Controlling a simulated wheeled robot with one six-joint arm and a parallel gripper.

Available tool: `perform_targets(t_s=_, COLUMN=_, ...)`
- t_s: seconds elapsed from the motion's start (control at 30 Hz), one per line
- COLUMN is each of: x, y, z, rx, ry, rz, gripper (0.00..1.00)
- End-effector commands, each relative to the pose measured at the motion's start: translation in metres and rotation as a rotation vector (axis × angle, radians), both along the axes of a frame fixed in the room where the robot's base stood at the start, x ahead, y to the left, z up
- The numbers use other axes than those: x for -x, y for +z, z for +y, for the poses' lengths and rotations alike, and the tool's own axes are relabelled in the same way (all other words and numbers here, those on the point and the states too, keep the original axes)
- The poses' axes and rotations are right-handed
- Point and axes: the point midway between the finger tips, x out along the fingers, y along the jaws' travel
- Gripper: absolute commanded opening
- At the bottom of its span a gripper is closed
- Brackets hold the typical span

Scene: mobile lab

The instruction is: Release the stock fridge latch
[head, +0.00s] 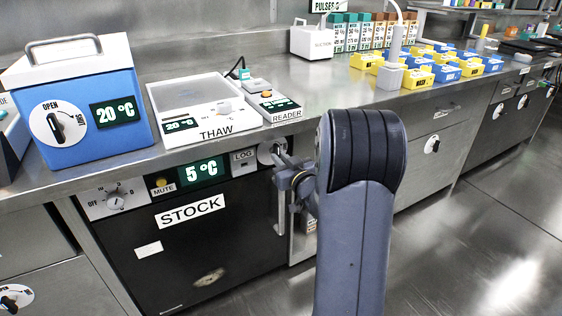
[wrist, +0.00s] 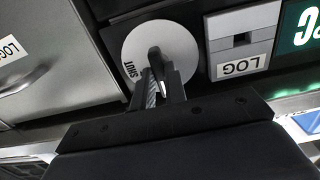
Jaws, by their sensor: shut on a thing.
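The stock fridge (head: 190,255) is a black-fronted unit under the counter, marked STOCK, with a 5 °C display. Its latch (head: 265,155) is a white round dial at the top right of the front, partly hidden by my gripper (head: 280,163). In the wrist view, the latch dial (wrist: 186,48) has a dark handle and the word SHUT beside it. My gripper (wrist: 160,80) is shut on this handle, one finger on each side. Any other word on the dial is hidden or out of view.
A LOG slot (wrist: 240,45) sits beside the latch. A vertical door handle (head: 281,208) is just below my gripper. The counter above holds a thaw plate (head: 190,100), a reader (head: 270,106) and a blue box (head: 85,110). The floor (head: 480,230) at right is clear.

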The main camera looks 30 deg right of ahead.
Motion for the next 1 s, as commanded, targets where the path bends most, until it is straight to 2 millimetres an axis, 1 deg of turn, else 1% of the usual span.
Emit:
perform_targets(t_s=0.03, x=0.0, y=0.0, z=0.0, rx=0.002, ry=0.0, rz=0.001, gripper=0.0)
perform_targets(t_s=0.07, x=0.0, y=0.0, z=0.0, rx=0.001, ry=0.0, rz=0.001, gripper=0.14)
perform_targets(t_s=0.3, x=0.0, y=0.0, z=0.0, rx=0.0, ry=0.0, rz=0.0, gripper=0.33)
perform_targets(t_s=0.33, x=0.0, y=0.0, z=0.0, rx=0.0, ry=0.0, rz=0.0, gripper=0.35)
perform_targets(t_s=0.57, x=0.001, y=0.0, z=0.0, rx=-0.001, ry=0.0, rz=0.0, gripper=0.35)
perform_targets(t_s=0.67, x=0.007, y=0.001, z=-0.001, rx=-0.001, ry=-0.001, rz=0.001, gripper=0.35)
perform_targets(t_s=0.77, x=0.02, y=0.001, z=-0.001, rx=-0.001, ry=-0.002, rz=0.002, gripper=0.35)
perform_targets(t_s=1.0, x=0.068, y=0.002, z=-0.004, rx=-0.001, ry=-0.004, rz=0.002, gripper=0.35)
